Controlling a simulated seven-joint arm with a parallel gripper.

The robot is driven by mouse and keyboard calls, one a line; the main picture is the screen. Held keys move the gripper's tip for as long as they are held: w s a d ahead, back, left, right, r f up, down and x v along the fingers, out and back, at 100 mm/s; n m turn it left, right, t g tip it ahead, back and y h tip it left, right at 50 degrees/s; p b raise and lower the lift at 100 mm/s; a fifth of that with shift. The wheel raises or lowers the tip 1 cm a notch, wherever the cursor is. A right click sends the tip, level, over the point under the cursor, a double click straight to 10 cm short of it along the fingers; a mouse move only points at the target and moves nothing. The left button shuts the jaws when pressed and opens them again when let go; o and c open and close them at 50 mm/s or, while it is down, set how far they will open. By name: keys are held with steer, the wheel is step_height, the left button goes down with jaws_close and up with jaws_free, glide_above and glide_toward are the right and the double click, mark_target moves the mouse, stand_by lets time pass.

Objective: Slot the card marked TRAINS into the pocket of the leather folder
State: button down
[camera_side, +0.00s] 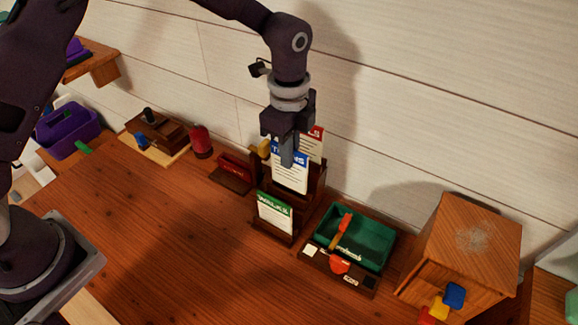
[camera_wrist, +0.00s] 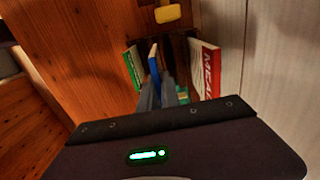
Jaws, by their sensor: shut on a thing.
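The TRAINS card (camera_side: 290,178), white with a blue header, stands upright in the middle of a stepped dark wooden rack (camera_side: 313,197). My gripper (camera_side: 287,157) points down and is shut on its top edge. In the wrist view my gripper (camera_wrist: 163,98) has its fingers close together at the blue card edge (camera_wrist: 154,62). The green-headed WALKS card (camera_side: 275,214) stands in front, and the red-headed MEALS card (camera_side: 316,143) behind. The card's bottom is hidden in the rack. I cannot clearly identify the leather folder; a dark red, low item (camera_side: 235,170) lies left of the rack.
Right of the rack is a green tray (camera_side: 372,243) with an orange-handled tool (camera_side: 341,232). A wooden box (camera_side: 468,240) stands farther right. A red cylinder (camera_side: 201,142) and a purple caddy (camera_side: 67,128) are left.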

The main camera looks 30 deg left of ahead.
step_height(320, 180, up, 14)
steer(key=w+a, duration=0.3)
steer(key=a, duration=1.6)
step_height(320, 180, down, 23)
steer(key=shift+d, duration=0.25)
steer(key=shift+f, duration=0.15)
steer(key=c, duration=1.6)
jaws_free()
